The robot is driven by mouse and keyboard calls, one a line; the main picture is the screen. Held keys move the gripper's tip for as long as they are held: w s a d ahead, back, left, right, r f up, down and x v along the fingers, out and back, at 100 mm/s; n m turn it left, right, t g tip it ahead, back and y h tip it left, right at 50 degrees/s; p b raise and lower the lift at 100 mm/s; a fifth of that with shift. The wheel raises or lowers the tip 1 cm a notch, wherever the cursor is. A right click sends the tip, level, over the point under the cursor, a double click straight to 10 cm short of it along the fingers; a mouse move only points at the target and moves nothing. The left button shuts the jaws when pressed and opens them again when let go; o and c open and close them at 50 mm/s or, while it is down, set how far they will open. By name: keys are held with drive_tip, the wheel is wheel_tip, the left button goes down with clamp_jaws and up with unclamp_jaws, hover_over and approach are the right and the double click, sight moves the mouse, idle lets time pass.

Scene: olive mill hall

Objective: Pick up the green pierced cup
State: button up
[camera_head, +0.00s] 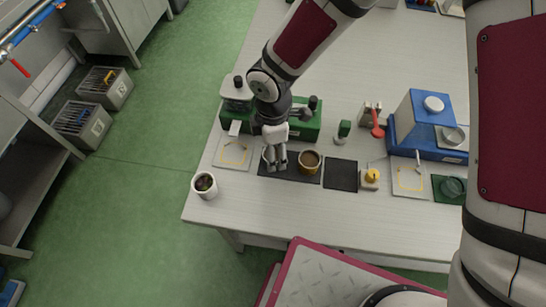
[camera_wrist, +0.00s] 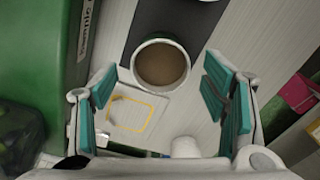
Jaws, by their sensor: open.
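No cup in view shows clear holes, so I cannot tell for sure which is the green pierced cup. A round, dark greenish vessel (camera_head: 453,187) sits on a green square at the right of the table; holes are too small to tell. My gripper (camera_head: 275,166) is at the left end of a dark mat, far left of that vessel. My gripper is open in the wrist view (camera_wrist: 172,95), with teal pads and nothing between them.
A yellow-brown cup (camera_head: 309,162) stands right of my gripper. A white cup (camera_head: 204,187) is near the table's left corner. A green machine (camera_head: 300,120) is behind my gripper, a blue machine (camera_head: 427,125) at the right. The table's front strip is clear.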

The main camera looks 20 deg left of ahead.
sight(264, 154)
wheel_tip(264, 154, down, 3)
drive_tip(key=shift+s+a+f, duration=0.1)
drive_tip(key=shift+a+f, duration=0.05)
drive_tip(key=c, duration=1.3)
